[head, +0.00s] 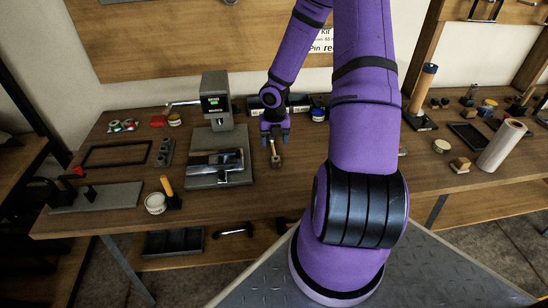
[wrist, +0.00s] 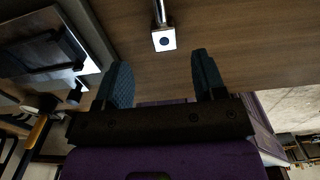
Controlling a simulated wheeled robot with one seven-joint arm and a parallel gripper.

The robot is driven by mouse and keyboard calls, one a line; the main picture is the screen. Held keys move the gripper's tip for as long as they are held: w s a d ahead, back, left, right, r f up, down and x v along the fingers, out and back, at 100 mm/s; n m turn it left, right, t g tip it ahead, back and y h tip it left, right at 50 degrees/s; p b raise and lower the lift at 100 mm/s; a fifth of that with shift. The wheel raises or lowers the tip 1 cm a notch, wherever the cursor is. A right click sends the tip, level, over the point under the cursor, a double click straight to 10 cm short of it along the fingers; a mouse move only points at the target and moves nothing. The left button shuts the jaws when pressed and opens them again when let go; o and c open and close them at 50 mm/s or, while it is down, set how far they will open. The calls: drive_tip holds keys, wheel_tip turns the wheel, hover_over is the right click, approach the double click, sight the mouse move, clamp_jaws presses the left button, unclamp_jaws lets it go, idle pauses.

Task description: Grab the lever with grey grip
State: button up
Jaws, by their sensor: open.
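My gripper (head: 275,140) is open and empty above the bench, right of a grey machine (head: 216,98). In the wrist view its two dark, ribbed fingers (wrist: 160,66) are spread apart. A slim tool (head: 275,158) with a tan, bright end shows just below the fingers; in the wrist view a metal rod with a pale square end (wrist: 163,40) shows ahead of the gap, not between the fingers. A thin pale bar (head: 182,103) reaches left from the machine's head. I cannot tell for certain which part is the lever with grey grip.
The machine's base (head: 233,178) carries a dark metal vise. A white jar (head: 155,203) and a yellow-handled tool (head: 168,188) stand near the front edge. A black frame (head: 115,164) lies at left. A paper roll (head: 500,147) stands at right. My arm covers the bench's middle.

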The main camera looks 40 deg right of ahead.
sight(275, 156)
drive_tip(key=shift+d+f, duration=0.2)
drive_tip(key=shift+f, duration=4.1)
clamp_jaws()
